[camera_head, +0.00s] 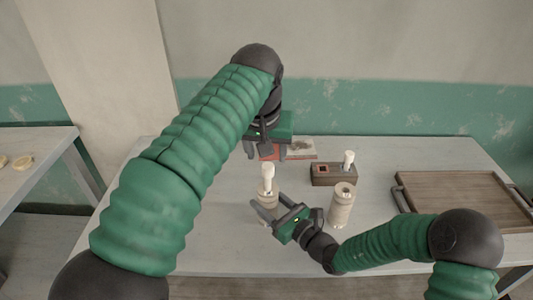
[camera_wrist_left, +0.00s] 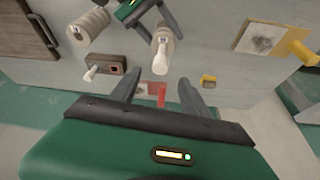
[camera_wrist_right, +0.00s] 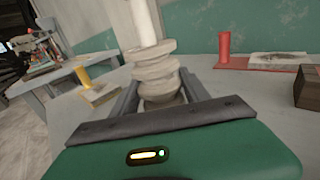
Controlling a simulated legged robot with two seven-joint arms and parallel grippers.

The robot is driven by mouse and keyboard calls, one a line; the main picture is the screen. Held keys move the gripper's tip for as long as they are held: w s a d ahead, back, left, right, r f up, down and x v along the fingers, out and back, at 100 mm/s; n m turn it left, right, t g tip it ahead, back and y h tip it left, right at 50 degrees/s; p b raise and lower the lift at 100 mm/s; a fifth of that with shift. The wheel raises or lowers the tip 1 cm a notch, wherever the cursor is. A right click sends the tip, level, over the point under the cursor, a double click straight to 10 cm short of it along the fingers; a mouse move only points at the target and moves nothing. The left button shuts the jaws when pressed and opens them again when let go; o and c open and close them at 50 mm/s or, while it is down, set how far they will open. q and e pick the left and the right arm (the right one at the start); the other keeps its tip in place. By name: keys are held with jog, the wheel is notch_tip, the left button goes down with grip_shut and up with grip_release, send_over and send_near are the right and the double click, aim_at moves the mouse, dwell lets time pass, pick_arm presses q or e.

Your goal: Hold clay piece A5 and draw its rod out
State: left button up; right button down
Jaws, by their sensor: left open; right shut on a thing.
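A pale stacked clay piece (camera_head: 268,196) with a white rod (camera_head: 267,171) standing up from its top is near the table's middle. No label is readable. My right gripper (camera_head: 271,206) is shut on this piece from the front; the right wrist view shows the clay (camera_wrist_right: 158,72) between its fingers and the rod (camera_wrist_right: 145,22) rising out of view. My left gripper (camera_head: 266,154) is open and empty, behind and above the rod. In the left wrist view the rod (camera_wrist_left: 160,56) lies beyond its spread fingers, apart from them.
A second clay piece (camera_head: 341,208) with a hole on top stands to the right. Behind it, a brown block (camera_head: 325,175) holds a white rod (camera_head: 348,158). A wooden tray (camera_head: 450,201) is at the right. A red board (camera_wrist_right: 250,65) with a red post (camera_wrist_right: 225,48) lies at the back.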

aim_at(269, 173)
pick_arm(q)
jog(key=x, duration=1.2)
grip_shut()
dwell(0.3)
